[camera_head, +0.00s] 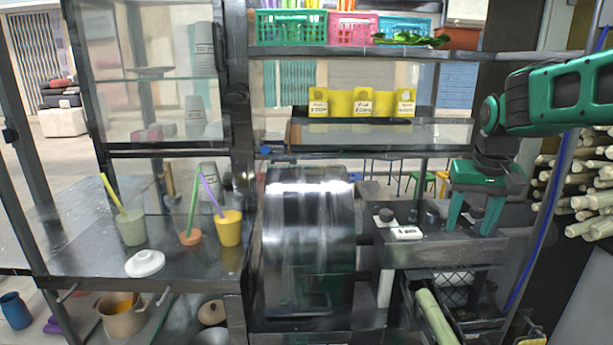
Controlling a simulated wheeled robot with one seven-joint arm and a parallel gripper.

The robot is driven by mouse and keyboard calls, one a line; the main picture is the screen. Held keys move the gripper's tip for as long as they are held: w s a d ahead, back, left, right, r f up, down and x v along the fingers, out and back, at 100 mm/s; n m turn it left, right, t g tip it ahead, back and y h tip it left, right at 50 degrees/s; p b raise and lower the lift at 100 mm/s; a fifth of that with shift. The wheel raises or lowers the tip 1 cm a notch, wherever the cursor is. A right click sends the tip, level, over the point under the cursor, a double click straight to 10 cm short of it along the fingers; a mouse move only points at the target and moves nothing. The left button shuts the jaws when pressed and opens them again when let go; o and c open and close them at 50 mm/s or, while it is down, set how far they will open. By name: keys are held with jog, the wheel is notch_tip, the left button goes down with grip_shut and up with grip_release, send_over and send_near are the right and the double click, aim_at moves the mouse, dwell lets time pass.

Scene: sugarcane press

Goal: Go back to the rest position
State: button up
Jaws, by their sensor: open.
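My gripper (472,228) is at the right of the head view, at the end of my green and black arm. It points down with its two green fingers apart and nothing between them. It is in front of or over the dark top of the press housing (440,250), right of the shiny metal drum (308,235). I cannot tell whether the fingertips touch that surface. A small white label block (406,233) and dark knobs lie left of the fingers.
A yellow cup (229,228) and a pale green cup (131,228), both with straws, stand on the left counter. A white lid (145,263) lies in front. Sugarcane stalks (590,200) are stacked at the right. A shelf with yellow boxes (362,103) is behind. A green cane (436,316) lies below.

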jog(key=s+a+f+n, duration=0.1)
jog(key=s+a+f, duration=0.1)
jog(key=s, duration=0.2)
jog(key=s+a+f+n+t, duration=0.1)
jog(key=s+a+f, duration=0.1)
jog(key=s+f, duration=0.1)
jog(key=s+a+f, duration=0.2)
jog(key=s+f, duration=0.1)
jog(key=s, duration=0.3)
jog(key=shift+s+a+f+n+t+y, duration=0.1)
jog(key=shift+a+f+n+t+y, duration=0.05)
jog(key=shift+a+n+t+y, duration=0.2)
jog(key=s+d+f+m+g, duration=0.1)
jog(key=s+d+m+g, duration=0.1)
jog(key=s+d, duration=0.3)
jog(key=s+d+f+m+g, duration=0.1)
jog(key=s+d+m, duration=0.3)
jog(key=s, duration=0.8)
jog(key=shift+d+g, duration=0.85)
jog(key=shift+d, duration=0.35)
jog(key=shift+w+f, duration=0.3)
jog(key=shift+w, duration=0.3)
